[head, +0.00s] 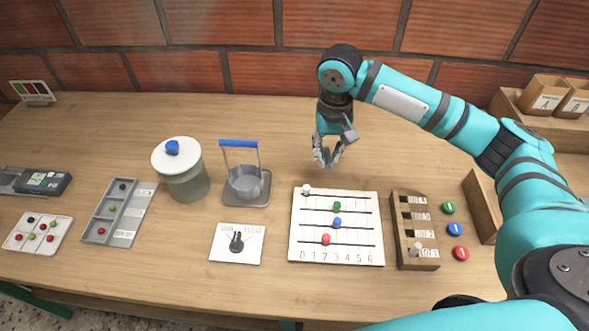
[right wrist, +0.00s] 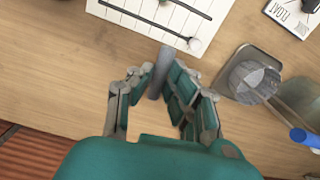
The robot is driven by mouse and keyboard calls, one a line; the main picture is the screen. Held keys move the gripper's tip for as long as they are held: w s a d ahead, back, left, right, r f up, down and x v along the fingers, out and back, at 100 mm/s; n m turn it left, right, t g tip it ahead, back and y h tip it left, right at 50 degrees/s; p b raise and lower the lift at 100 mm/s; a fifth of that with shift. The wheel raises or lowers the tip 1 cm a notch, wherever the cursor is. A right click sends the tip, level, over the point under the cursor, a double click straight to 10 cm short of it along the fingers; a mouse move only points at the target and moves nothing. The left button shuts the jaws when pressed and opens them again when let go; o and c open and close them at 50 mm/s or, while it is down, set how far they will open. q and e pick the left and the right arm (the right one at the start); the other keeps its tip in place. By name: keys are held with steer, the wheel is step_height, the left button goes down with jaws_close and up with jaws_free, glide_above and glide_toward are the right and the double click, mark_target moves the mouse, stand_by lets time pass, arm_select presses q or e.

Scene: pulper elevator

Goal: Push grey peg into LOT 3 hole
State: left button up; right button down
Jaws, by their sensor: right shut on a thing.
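My right gripper (head: 328,158) hovers above the table behind the white slotted board. In the right wrist view its fingers (right wrist: 160,82) are closed around the grey peg (right wrist: 161,66), a plain cylinder whose end sticks out past the fingertips. In the head view the peg is hard to tell from the fingers. A wooden block (head: 402,207) with dark openings and small labels stands at the right of the board. A small pale grey piece shows at its near end. My left gripper is not in view.
The white board (head: 297,245) carries coloured beads. Green (head: 448,207), blue (head: 455,229) and red (head: 461,253) discs lie right of the block. A wire-handled cup (head: 246,183), a lidded jar (head: 183,185) and a FLOAT card (head: 224,255) stand left. Table behind the block is clear.

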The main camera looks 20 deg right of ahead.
steer(key=w+d+m, duration=0.1)
steer(key=w+d, duration=0.1)
steer(key=d, duration=0.1)
glide_above(330, 178)
step_height(330, 178, down, 5)
steer(key=shift+f, duration=2.6)
steer(key=shift+f+p, duration=0.1)
steer(key=shift+p, duration=0.2)
steer(key=c, duration=1.3)
jaws_free()
